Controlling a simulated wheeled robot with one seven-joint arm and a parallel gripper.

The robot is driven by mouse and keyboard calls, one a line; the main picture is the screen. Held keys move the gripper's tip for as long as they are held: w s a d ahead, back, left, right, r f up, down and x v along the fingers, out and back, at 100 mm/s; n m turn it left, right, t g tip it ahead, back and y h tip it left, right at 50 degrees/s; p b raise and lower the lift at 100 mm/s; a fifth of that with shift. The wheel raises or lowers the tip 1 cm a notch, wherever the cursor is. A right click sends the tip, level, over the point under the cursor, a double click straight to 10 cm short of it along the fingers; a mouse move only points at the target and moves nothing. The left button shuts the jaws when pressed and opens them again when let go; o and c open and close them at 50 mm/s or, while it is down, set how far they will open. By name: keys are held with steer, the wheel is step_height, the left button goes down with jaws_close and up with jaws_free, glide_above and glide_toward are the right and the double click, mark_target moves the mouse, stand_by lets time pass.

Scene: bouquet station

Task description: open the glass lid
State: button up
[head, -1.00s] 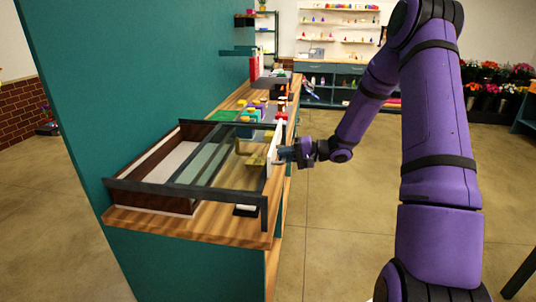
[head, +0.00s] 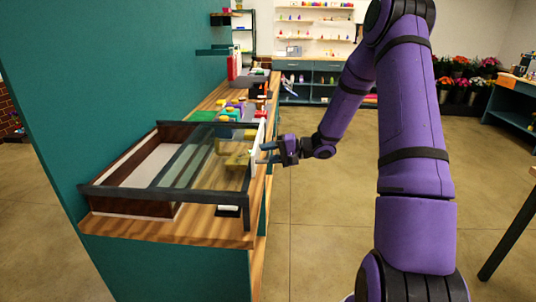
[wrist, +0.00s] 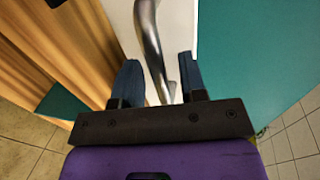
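The glass lid (head: 205,168) is a clear panel in a dark frame. It lies over a brown-walled tray (head: 128,158) and part of the wooden counter. A white upright plate (head: 257,150) stands at its right side. My gripper (head: 267,153) is at this plate, with two blue fingers pointing at it. In the wrist view a curved grey metal handle (wrist: 150,40) stands against a white surface. Its lower end lies between the fingers of my gripper (wrist: 160,82), with gaps on both sides. Whether the fingertips touch anything is unclear.
Several small coloured items (head: 240,108) stand on the counter behind the lid. A small black-and-white object (head: 229,211) lies near the counter's front corner. A teal wall (head: 100,90) borders the left. Open floor (head: 310,230) lies to the right.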

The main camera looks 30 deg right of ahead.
steer(key=v, duration=1)
steer(key=shift+s+d, duration=0.15)
steer(key=shift+d, duration=0.05)
steer(key=s+a+r+n+g+h, duration=0.2)
steer(key=s+a+r+n+g, duration=0.15)
steer(key=s+a+r, duration=0.35)
steer(key=s+a+r+n+g+h, duration=0.2)
steer(key=s+a+r+g+h, duration=0.15)
steer(key=a+r, duration=0.45)
steer(key=s+a+r+n+t+h, duration=0.1)
steer(key=s+a+r+h, duration=0.1)
steer(key=s, duration=0.7)
steer(key=s+a+r+t+h, duration=0.2)
steer(key=s+h, duration=0.3)
steer(key=s, duration=0.4)
steer(key=shift+s+a+r+n, duration=0.35)
steer(key=shift+a+r, duration=0.1)
steer(key=shift+r, duration=0.45)
